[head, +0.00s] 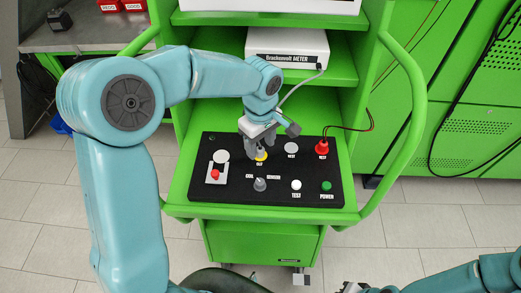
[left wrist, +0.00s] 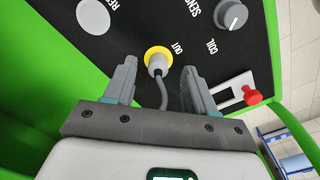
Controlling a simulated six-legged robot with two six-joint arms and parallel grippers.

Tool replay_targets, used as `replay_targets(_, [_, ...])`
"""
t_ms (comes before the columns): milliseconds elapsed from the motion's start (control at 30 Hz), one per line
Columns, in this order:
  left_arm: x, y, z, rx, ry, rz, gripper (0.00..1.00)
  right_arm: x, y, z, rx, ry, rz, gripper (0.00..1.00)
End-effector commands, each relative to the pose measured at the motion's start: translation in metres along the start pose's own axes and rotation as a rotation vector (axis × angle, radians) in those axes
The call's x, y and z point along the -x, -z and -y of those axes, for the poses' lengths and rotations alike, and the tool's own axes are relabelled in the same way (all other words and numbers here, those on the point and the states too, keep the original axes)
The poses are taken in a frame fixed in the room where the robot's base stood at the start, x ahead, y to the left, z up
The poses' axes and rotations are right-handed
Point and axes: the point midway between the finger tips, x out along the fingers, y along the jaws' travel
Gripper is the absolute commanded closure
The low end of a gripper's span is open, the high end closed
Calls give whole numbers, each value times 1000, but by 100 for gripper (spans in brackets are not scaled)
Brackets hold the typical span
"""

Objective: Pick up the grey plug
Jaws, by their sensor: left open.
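The grey plug (left wrist: 156,66) sits in the yellow-ringed OUT socket (left wrist: 148,53) on the black panel, and its grey cable (left wrist: 163,95) runs back between my fingers. In the head view the yellow ring (head: 261,156) shows just below my left gripper (head: 266,135), which partly hides the plug. My left gripper also shows in the left wrist view (left wrist: 158,80). It is open, with one finger on each side of the plug and visible gaps to both. My right gripper (head: 354,287) is only partly in view at the bottom edge, and its jaws are unclear.
The black panel (head: 225,191) lies on a green cart (head: 182,188). It carries a red switch (head: 215,175), a grey knob (head: 260,184), a red plug (head: 322,146) with a cable, and white and green buttons (head: 326,186). A white meter (head: 288,45) stands on the shelf behind.

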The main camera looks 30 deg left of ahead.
Motion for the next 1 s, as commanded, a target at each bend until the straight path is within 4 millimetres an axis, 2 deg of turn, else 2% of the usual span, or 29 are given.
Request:
replay_targets(133, [-17,1,-1,1,2,0,44,4,0,2,0,0,0,100])
replay_targets(367, [-21,1,-1,1,-1,-1,44,4,0,1,0,0,0,100])
replay_targets(400, [-21,1,-1,1,-1,-1,48,4,0,1,0,0,0,100])
replay_targets(467, [-21,1,-1,1,-1,-1,67,4,0,1,0,0,0,100])
replay_targets(500, [-21,1,-1,1,-1,-1,80,4,0,1,0,0,0,100])
replay_targets(567, [-20,1,-1,1,0,0,97,4,0,1,0,0,0,100])
replay_targets(867, [-20,1,-1,1,0,0,97,4,0,1,0,0,0,100])
replay_targets(1000, [-12,1,-2,1,-2,-1,97,2,0,1,0,0,0,100])
